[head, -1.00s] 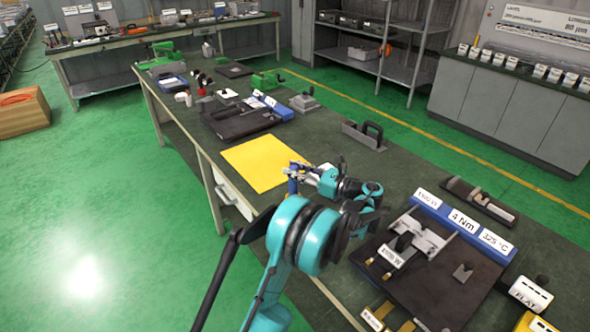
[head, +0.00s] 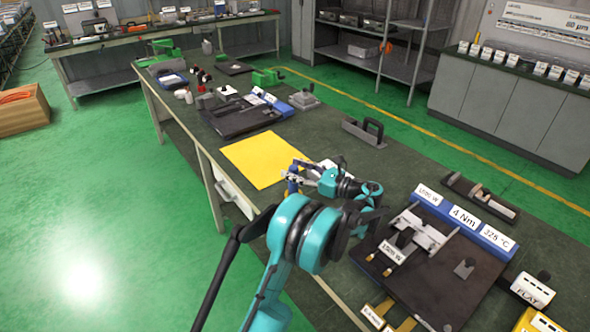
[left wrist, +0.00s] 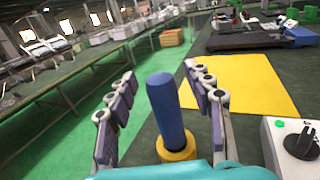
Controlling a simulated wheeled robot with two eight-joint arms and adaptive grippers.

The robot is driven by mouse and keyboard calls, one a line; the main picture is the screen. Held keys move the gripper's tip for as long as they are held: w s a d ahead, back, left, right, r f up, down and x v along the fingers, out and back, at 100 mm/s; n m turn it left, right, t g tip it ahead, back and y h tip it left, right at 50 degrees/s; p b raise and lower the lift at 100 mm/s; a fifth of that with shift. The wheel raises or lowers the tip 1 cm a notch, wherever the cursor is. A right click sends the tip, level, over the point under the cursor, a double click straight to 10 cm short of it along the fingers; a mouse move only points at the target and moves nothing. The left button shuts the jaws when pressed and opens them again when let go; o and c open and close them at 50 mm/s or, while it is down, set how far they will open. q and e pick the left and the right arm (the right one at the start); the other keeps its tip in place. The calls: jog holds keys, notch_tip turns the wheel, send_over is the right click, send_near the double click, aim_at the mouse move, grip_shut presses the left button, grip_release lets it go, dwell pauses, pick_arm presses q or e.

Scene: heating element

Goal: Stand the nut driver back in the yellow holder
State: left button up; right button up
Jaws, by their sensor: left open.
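The nut driver's blue handle (left wrist: 165,105) stands upright in the left wrist view, its lower end at a round yellow holder (left wrist: 178,152). The nut driver's shaft is hidden. My left gripper (left wrist: 163,90) is open, with one finger on each side of the handle and a visible gap on both sides. In the head view my left gripper (head: 298,172) is over the bench's near edge, with a small blue piece of the handle (head: 292,187) showing below its fingers. The yellow holder is hidden there. My right gripper is not in view.
A yellow mat (head: 255,160) lies just beyond the gripper. A white box with a black knob (left wrist: 290,145) stands close to its right in the left wrist view. A dark fixture board (head: 440,285) with labels lies on the right. The bench beyond the mat holds a black tray (head: 240,122).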

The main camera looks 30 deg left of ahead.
pick_arm(q)
jog(key=d, duration=1.2)
jog(key=s+a+n+t+h, duration=0.25)
jog(key=s+n+h, duration=0.55)
jog(key=s, duration=0.5)
jog(key=s+d+f+n+t+h, duration=0.2)
jog(key=s+d+n+h, duration=0.3)
jog(key=s, duration=0.3)
jog(key=s+d+f+n+t+h, duration=0.2)
jog(key=s+d+f+n+h, duration=0.1)
jog(key=s+d+n+h, duration=0.2)
jog(key=s+d, duration=0.2)
jog(key=shift+s+f+t, duration=0.35)
jog(key=shift+s, duration=0.05)
